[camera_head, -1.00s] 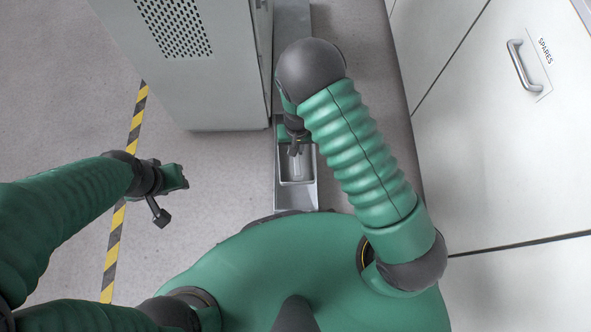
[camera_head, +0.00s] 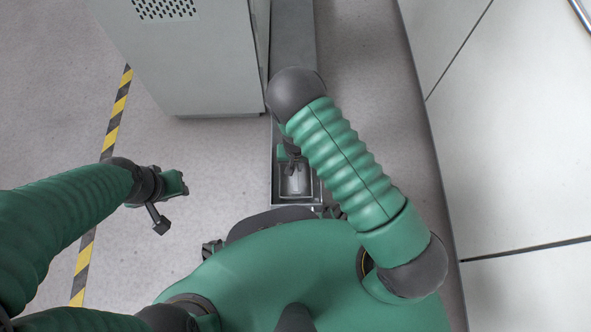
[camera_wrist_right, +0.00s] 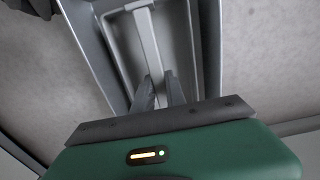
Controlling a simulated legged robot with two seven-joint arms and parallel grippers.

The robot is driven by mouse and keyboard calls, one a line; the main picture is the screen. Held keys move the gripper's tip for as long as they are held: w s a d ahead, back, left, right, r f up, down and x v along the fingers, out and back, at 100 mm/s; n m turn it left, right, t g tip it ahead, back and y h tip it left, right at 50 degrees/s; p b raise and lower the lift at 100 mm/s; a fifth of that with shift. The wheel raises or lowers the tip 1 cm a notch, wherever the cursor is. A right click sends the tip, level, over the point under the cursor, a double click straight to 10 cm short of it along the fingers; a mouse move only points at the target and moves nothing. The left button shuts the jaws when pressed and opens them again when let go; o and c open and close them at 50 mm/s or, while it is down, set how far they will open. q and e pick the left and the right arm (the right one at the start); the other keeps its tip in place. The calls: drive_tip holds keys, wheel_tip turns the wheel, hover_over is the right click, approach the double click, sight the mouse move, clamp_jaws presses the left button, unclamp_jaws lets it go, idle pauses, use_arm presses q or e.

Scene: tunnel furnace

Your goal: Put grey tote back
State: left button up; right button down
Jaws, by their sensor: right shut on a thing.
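The grey tote (camera_head: 296,196) is a small open box just ahead of my body in the head view. It sits within the outline of a narrow grey strip or ledge (camera_head: 277,185); I cannot tell whether it rests on it. My right gripper (camera_head: 293,166) reaches down over the tote and is partly hidden by my arm. In the right wrist view, its two dark fingers (camera_wrist_right: 160,92) are closed on the pale bar across the tote (camera_wrist_right: 118,50). My left gripper (camera_head: 170,205) hangs over the floor at left, apart from the tote; its finger opening is unclear.
A grey metal cabinet (camera_head: 205,75) with a perforated panel stands ahead to the left. White cabinet fronts (camera_head: 520,150) line the right side. Yellow-black floor tape (camera_head: 115,120) runs along the left.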

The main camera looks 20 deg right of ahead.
drive_tip(key=shift+f, duration=0.65)
drive_tip(key=shift+r, duration=0.2)
use_arm(q)
drive_tip(key=shift+f, duration=0.4)
use_arm(e)
drive_tip(key=shift+f, duration=0.1)
drive_tip(key=c, duration=1.4)
unclamp_jaws()
drive_tip(key=shift+o, duration=0.2)
